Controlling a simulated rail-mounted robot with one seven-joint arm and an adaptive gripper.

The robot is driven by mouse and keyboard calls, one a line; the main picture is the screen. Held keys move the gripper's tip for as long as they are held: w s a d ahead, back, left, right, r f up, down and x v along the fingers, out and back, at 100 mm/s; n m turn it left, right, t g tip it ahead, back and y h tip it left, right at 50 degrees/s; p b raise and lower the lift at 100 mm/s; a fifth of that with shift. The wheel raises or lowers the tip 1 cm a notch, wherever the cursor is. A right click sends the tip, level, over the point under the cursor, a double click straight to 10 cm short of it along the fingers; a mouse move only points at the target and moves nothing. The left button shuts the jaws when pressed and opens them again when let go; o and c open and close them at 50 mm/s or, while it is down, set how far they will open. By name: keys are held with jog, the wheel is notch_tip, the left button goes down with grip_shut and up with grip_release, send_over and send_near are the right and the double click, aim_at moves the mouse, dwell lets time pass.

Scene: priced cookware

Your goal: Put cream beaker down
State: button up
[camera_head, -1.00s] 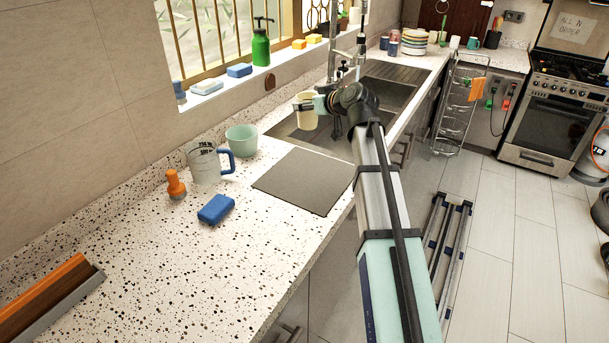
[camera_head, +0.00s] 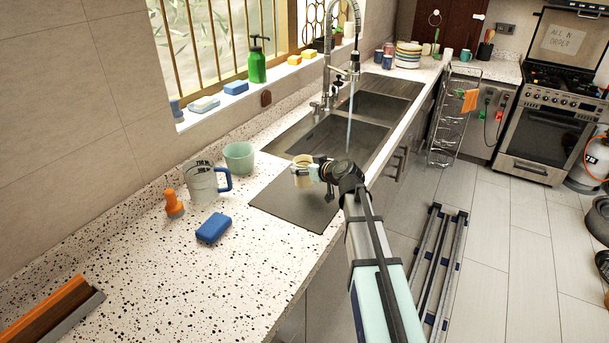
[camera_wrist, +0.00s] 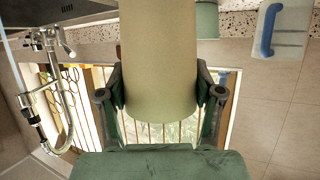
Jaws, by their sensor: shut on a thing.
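The cream beaker (camera_head: 301,172) is in my gripper (camera_head: 314,172), over the dark grey mat (camera_head: 290,206) beside the sink in the head view. In the wrist view the beaker (camera_wrist: 160,60) fills the middle, with the gripper's fingers (camera_wrist: 160,97) closed on both its sides. I cannot tell for certain whether its base touches the mat. The head view shows it roughly upright.
A mint bowl (camera_head: 239,156), a clear measuring jug (camera_head: 203,182) with a blue handle, an orange brush (camera_head: 173,203) and a blue sponge (camera_head: 213,228) stand left of the mat. The sink (camera_head: 325,143) lies behind it, with water running from the tap (camera_head: 349,70).

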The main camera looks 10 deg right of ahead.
jog(key=shift+f+p, duration=0.4)
jog(key=shift+f, duration=1.45)
jog(key=shift+f+b, duration=0.2)
jog(key=shift+b, duration=0.1)
jog(key=o, duration=1.1)
jog(key=shift+r, duration=0.15)
jog(key=shift+r+p, duration=0.15)
jog(key=shift+p, duration=0.2)
jog(key=b+v, duration=0.3)
jog(key=v, duration=0.9)
